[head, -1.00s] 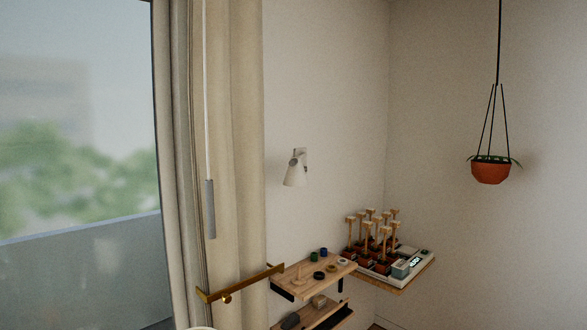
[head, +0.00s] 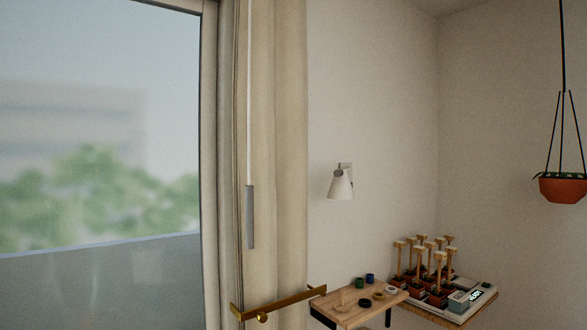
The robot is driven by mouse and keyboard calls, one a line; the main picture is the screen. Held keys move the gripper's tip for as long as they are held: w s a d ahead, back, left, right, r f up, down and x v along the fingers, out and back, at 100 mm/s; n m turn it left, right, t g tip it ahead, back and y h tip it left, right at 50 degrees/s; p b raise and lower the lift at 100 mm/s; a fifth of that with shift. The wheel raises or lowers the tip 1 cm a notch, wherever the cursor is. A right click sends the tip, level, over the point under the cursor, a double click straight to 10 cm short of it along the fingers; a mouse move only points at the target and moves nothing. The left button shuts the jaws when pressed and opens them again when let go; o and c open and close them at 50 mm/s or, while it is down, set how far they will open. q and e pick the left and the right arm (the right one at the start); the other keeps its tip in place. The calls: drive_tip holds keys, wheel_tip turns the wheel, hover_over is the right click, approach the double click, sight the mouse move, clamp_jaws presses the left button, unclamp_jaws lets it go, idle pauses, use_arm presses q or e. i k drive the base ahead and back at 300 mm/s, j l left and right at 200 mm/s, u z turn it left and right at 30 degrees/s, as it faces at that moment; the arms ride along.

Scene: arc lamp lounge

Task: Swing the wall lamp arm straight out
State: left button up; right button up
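A small wall lamp with a pale conical shade (head: 341,187) is mounted on the wall to the right of the curtain. Its shade hangs downward beside a small wall plate. A brass bar (head: 278,303) with a round knob sticks out near the curtain's lower part, left of the wooden shelf; I cannot tell whether it belongs to a lamp. Neither of my grippers is in view.
A wooden shelf (head: 347,313) holds several small round pots. Behind it, a second board (head: 471,315) carries several potted wooden stakes and a device with a display. A planter (head: 562,189) hangs at right. A grey-ended rod (head: 250,217) hangs before the curtain (head: 291,150).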

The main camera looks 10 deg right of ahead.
sight(340, 188)
drive_tip(key=i+l+u, duration=0.3)
drive_tip(key=l, duration=0.25)
drive_tip(key=i+l+u, duration=0.15)
drive_tip(key=l, duration=0.2)
drive_tip(key=i+l+u, duration=0.15)
drive_tip(key=l, duration=0.15)
drive_tip(key=i+l+u, duration=0.15)
drive_tip(key=l, duration=0.2)
